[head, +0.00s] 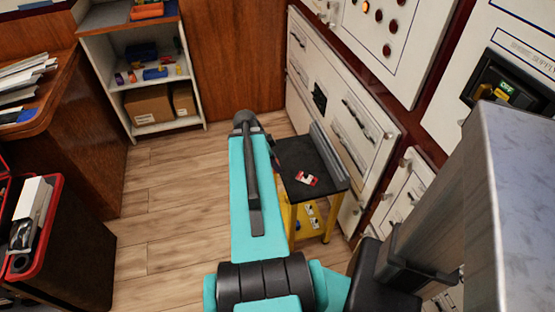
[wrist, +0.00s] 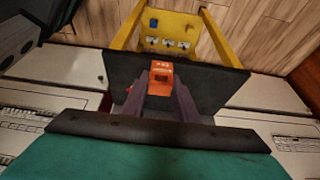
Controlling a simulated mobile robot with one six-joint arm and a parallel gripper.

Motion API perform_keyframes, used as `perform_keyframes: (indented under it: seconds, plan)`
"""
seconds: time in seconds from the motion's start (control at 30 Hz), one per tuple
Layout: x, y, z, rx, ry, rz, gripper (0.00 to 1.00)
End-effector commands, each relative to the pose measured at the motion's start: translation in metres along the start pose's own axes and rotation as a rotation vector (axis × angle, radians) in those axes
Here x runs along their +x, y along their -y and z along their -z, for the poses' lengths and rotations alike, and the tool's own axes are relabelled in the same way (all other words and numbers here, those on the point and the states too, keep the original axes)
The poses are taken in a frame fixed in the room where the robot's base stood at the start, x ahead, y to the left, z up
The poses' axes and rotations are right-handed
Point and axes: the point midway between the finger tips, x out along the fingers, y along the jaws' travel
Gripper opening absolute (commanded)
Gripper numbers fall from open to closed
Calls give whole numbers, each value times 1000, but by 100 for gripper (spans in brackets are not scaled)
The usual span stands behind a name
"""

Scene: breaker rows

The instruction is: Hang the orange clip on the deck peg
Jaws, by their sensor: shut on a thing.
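In the wrist view, my gripper (wrist: 172,92) is shut on the orange clip (wrist: 172,72), a small blocky piece with dark marks, held at the fingertips. Behind and below it is the black deck (wrist: 215,92) of a yellow-framed cart. The clip overlaps the deck in the picture; I cannot tell the gap between them. In the head view the deck (head: 323,183) lies right of my arm, with a red and white piece (head: 306,179) on it. My gripper and the clip are hidden there. I cannot make out the deck peg in either view.
The cart's yellow lower shelf (head: 309,224) holds several small pieces. White breaker cabinets (head: 340,120) stand close at the right of the cart. An open shelf unit (head: 143,82) with boxes stands at the back left. The wooden floor (head: 175,225) left of my arm is clear.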

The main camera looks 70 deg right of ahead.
Motion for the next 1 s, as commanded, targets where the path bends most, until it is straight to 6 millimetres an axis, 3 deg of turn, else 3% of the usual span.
perform_keyframes:
  seconds: [0.67, 0.87, 1.0]
  plan:
    - [-1, 1, -1, -5, 0, 2, 1]
    - [-14, 10, -14, -61, 0, 27, 1]
    - [-34, 23, -35, -152, 0, 65, 1]
